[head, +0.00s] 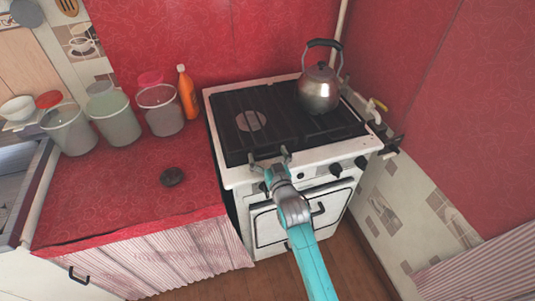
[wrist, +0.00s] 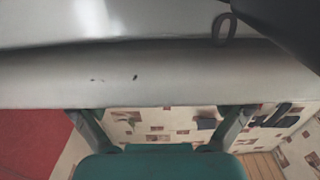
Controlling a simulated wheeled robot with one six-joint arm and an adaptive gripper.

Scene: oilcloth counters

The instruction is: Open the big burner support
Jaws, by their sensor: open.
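The burner support (head: 305,119) is a black grate lying flat over the dark top of the white stove (head: 213,108). A silver kettle (head: 320,92) with a black handle stands on its back right part. My gripper (head: 269,157) is open and empty at the stove's front edge, by the front of the grate, with its fingers spread. In the wrist view, my gripper (wrist: 163,112) has its two fingers apart below the white stove edge (wrist: 140,75). A small dark loop (wrist: 223,27) shows above that edge. Whether the fingers touch anything I cannot tell.
Control knobs (head: 336,170) and an oven door (head: 265,228) are on the stove front. A red counter (head: 120,200) to the left holds buckets (head: 112,118), an orange bottle (head: 187,95) and a dark round object (head: 172,177).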

